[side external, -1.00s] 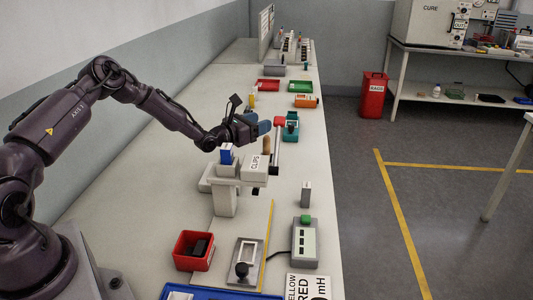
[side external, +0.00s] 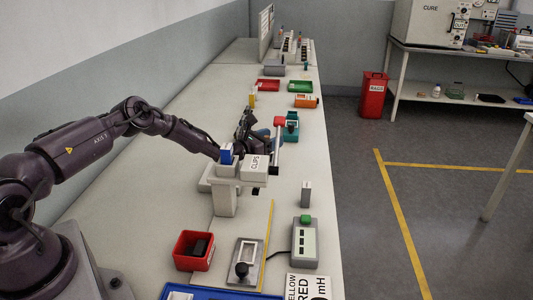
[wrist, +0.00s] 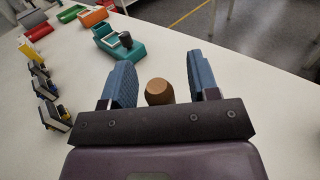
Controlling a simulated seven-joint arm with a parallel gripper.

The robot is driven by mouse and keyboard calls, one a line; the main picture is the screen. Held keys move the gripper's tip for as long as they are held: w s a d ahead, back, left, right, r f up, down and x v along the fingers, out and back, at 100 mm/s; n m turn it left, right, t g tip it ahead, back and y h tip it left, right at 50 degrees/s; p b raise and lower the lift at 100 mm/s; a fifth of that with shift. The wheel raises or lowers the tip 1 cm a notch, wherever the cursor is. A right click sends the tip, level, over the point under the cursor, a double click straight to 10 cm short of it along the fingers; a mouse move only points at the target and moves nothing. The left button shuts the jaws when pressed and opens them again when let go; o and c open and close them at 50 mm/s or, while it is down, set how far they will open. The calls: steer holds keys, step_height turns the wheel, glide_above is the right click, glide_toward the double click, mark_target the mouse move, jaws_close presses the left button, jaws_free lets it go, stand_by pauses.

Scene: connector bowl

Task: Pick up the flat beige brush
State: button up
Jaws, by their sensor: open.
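My gripper (wrist: 160,68) is open, with a blue finger on each side of a rounded brown wooden piece (wrist: 159,92) in the wrist view. The piece looks like an upright handle or knob. Gaps show between it and both fingers, and its lower part is hidden behind my gripper's dark crossbar. No flat beige brush can be made out for certain; I cannot tell whether this piece is part of it. In the side view my gripper (side external: 263,135) is low behind the grey stand with the CLIPS box (side external: 255,168), and the brown piece is hidden.
A teal device (wrist: 124,50) with a black knob stands beyond my fingers. Several small black, yellow and blue items (wrist: 46,88) line the left in the wrist view. A red-topped post (side external: 277,145) stands close to my gripper. Bare bench lies to the right.

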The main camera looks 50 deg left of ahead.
steer(key=shift+w, duration=0.15)
steer(key=c, duration=1)
